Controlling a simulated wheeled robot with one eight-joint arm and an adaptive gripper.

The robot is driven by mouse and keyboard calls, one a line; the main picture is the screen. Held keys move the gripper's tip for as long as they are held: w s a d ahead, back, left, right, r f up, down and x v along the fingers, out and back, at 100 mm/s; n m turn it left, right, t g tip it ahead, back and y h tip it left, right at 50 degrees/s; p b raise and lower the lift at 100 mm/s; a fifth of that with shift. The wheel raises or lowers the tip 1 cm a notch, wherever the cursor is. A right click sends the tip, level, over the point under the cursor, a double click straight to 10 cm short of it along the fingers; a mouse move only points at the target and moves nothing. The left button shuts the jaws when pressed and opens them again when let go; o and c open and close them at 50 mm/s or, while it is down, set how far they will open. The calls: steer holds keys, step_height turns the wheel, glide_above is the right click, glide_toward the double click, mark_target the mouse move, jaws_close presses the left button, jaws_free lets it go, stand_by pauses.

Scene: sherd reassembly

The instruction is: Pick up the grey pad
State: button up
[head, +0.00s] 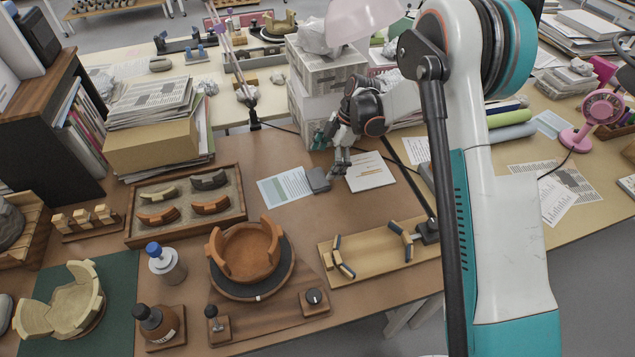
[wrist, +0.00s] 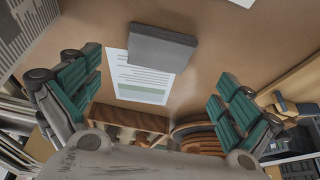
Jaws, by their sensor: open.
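The grey pad (head: 318,180) lies flat on the brown table in the head view, between a printed sheet on its left and a white booklet on its right. In the wrist view the grey pad (wrist: 161,47) shows as a dark grey block partly over the edge of the printed sheet. My gripper (head: 331,146) is above and just behind the pad in the head view. In the wrist view my gripper (wrist: 155,100) has its two green-padded fingers wide apart, with the pad beyond them and nothing between them.
The printed sheet (head: 286,187) and the white booklet (head: 370,172) lie beside the pad. White boxes (head: 305,100) stand close behind my gripper. A sherd tray (head: 187,205), a turntable with an orange bowl (head: 248,252) and a wooden board (head: 375,254) stand nearer the front.

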mark_target(318, 178)
steer(key=shift+b+x, duration=1.3)
steer(key=shift+x, duration=1.65)
steer(key=shift+d, duration=0.15)
steer(key=shift+c, duration=0.5)
steer(key=c, duration=0.9)
